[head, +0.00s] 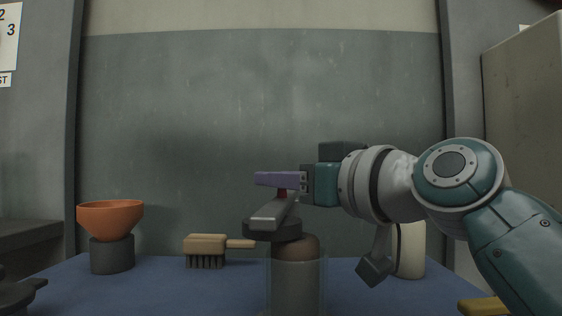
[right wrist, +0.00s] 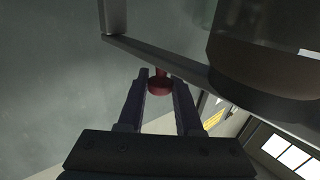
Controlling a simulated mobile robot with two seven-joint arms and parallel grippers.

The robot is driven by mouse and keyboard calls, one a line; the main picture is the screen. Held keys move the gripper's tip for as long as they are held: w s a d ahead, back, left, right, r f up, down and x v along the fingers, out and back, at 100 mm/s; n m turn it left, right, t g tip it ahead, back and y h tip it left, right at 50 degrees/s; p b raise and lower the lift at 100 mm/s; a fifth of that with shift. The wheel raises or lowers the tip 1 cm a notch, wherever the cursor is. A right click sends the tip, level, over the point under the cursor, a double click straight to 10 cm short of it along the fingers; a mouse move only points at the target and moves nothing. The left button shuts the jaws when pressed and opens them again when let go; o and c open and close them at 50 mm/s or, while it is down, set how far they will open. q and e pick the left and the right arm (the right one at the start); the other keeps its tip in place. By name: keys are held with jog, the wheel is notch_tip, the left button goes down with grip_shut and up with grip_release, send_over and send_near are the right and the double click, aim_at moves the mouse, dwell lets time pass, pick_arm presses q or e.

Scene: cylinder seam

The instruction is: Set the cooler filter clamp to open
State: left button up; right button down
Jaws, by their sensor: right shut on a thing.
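The filter clamp shows in the head view as a grey metal bar (head: 270,214) with a red knob (head: 283,193), above a clear cylinder (head: 296,285) with a brown domed top (head: 296,246). My right gripper (head: 268,180), with purple fingers, reaches in from the right at the knob. In the right wrist view the red knob (right wrist: 159,86) sits between the two fingers of that gripper (right wrist: 160,78), which is shut on it. The bar (right wrist: 165,66) runs diagonally behind it there. The fingers partly hide the knob in the head view. My left gripper is not in view.
On the blue tabletop (head: 210,290) stand an orange bowl (head: 110,217) on a dark block (head: 112,255), a wooden brush (head: 206,246) and a pale cylinder (head: 411,250). A yellow object (head: 483,306) lies at lower right. The air left of the clamp is clear.

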jog(key=shift+a, duration=0.15)
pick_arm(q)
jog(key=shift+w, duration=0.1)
pick_arm(e)
jog(key=c, duration=0.7)
grip_release()
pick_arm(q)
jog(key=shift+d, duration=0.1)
pick_arm(e)
jog(key=shift+o, duration=0.5)
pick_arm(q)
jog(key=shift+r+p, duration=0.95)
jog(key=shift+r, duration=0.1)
pick_arm(e)
jog(key=v, duration=1)
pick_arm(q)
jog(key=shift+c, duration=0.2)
